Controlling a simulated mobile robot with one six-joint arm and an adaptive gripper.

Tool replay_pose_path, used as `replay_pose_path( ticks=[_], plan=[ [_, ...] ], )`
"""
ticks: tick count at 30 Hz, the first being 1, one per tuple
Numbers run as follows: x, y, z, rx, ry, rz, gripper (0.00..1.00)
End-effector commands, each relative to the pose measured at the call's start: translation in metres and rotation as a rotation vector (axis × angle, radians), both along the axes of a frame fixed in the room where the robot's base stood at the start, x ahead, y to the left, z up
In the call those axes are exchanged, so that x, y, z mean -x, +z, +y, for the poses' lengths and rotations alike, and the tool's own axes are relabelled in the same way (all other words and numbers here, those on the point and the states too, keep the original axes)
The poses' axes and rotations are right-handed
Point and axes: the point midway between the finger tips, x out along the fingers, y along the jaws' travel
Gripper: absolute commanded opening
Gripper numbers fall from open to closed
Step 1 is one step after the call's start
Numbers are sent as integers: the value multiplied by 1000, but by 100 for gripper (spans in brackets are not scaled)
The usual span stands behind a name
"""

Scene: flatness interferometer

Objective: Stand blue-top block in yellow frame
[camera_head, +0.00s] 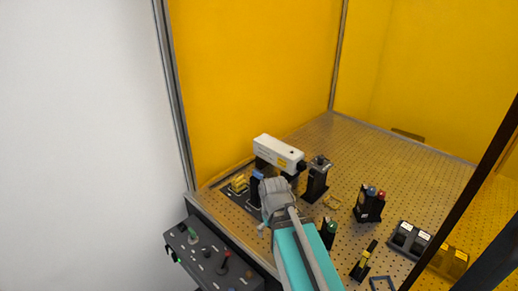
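A dark upright block with a blue top (257,174) stands out directly left of my gripper (264,190), near the back-left of the perforated plate. The grey gripper overlaps its right side, and I cannot tell whether the fingers hold it or are only beside it. My arm hides part of the plate between the front edge and the gripper.
A white instrument (279,153) and a black post (316,180) stand behind the gripper. A black stand with blue and red tops (370,203) is to the right. A green-topped piece (329,233) is beside my arm. A control box (212,256) is front left.

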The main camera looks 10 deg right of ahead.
Motion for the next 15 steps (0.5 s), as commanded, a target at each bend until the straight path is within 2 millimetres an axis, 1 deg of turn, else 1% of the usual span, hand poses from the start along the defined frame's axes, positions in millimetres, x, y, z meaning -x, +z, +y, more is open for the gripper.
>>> replay_pose_path(
  ticks=[2,8,15],
  plan=[
    [-6,7,6,0,39,0,100],
    [-23,25,6,0,210,0,100],
    [-51,52,5,0,495,1,100]
  ],
)
